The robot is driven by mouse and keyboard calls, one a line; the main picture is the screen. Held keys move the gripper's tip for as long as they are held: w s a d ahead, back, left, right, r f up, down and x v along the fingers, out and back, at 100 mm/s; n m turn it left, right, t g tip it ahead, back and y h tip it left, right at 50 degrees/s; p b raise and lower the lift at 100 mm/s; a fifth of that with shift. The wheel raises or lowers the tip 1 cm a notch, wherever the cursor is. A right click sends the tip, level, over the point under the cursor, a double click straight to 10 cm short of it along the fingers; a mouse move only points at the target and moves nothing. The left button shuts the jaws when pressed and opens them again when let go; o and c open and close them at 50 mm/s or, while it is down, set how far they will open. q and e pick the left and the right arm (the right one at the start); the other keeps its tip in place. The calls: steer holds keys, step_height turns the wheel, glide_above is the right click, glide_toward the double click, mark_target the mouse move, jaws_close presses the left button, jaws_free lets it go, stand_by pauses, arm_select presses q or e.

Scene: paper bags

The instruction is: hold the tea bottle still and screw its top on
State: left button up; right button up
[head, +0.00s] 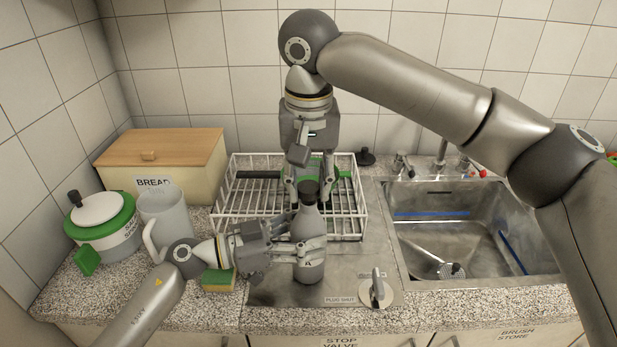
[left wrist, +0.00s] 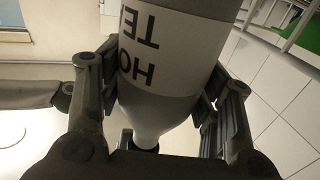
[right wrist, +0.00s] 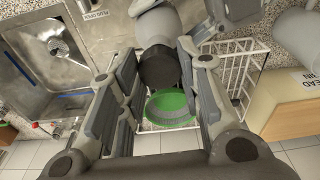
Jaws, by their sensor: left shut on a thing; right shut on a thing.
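The grey tea bottle (head: 309,223) stands upright on the metal plate in front of the dish rack. Its white label with black letters fills the left wrist view (left wrist: 170,45). My left gripper (head: 303,248) is shut around the bottle's body from the left side. The dark top (head: 309,188) is at the bottle's mouth, and it also shows in the right wrist view (right wrist: 160,68). My right gripper (head: 309,181) points down from above and is shut on the top. I cannot tell how tightly the top sits on the thread.
A white wire dish rack (head: 232,212) with green items stands behind the bottle. A sponge (head: 219,279), white mug (head: 165,220), green-and-white pot (head: 103,222) and bread box (head: 180,155) are left.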

mark_target(308, 222)
steer(key=shift+f, duration=1.3)
steer(key=o, duration=0.7)
steer(key=n, duration=0.4)
steer(key=shift+n+y, duration=0.3)
steer(key=shift+w, duration=0.1)
